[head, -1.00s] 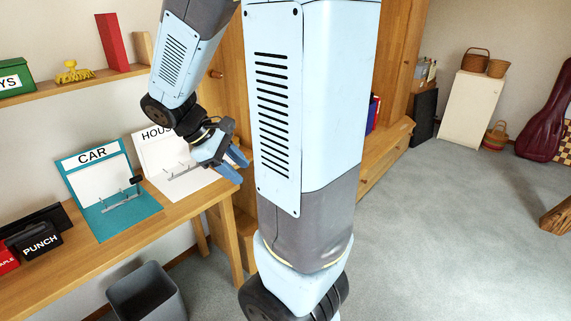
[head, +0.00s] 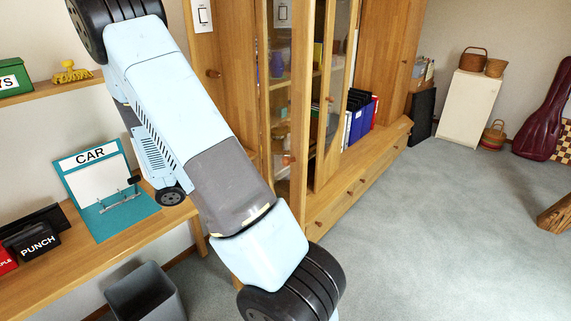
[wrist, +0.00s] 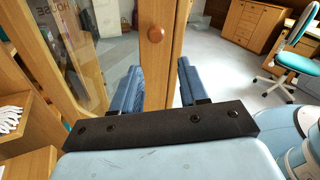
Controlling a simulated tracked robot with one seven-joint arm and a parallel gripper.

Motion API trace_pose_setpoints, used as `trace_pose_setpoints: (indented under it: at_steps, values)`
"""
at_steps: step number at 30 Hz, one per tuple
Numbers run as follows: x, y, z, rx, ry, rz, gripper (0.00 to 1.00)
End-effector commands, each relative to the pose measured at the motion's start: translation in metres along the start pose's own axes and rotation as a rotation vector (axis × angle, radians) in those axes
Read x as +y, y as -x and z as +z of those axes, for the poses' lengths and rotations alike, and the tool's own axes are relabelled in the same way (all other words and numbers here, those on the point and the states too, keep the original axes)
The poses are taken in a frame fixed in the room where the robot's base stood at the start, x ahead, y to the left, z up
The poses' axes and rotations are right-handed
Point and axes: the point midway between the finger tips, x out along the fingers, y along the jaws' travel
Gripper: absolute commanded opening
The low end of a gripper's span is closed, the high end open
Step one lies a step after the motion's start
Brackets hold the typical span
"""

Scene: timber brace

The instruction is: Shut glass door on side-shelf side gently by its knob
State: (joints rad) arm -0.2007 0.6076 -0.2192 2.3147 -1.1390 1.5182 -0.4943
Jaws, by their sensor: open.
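A tall wooden cabinet has two wood-framed glass doors. The nearer glass door (head: 299,120) stands swung out from the cabinet front, with a round brown knob (head: 290,158) on its frame. The farther glass door (head: 336,90) also stands out at an angle and has its own knob (head: 331,98). In the wrist view, a glass door's wooden frame (wrist: 163,70) runs upright between my fingers, its knob (wrist: 155,34) just beyond the tips. My gripper (wrist: 160,76) is open, one blue finger on each side, not closed on the knob. My arm hides it in the head view.
Dark and blue binders (head: 358,118) stand in the open shelf right of the doors, above drawers. A desk (head: 150,235) with a CAR clipboard (head: 95,180) and a grey bin (head: 145,292) are at left.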

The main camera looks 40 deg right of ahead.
Motion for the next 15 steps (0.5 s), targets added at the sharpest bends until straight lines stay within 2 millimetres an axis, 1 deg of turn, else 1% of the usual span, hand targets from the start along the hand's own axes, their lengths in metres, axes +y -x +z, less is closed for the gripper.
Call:
trace_pose_setpoints:
  at_steps: [5,8,11,15]
  values:
    - [0.006,-0.002,-0.004,-0.037,0.03,0.011,0.44]
    - [0.006,-0.01,-0.003,-0.039,0.031,0.009,0.44]
    - [0.006,-0.023,-0.003,-0.038,0.03,0.007,0.44]
    - [0.006,-0.048,-0.002,-0.038,0.031,0.006,0.44]
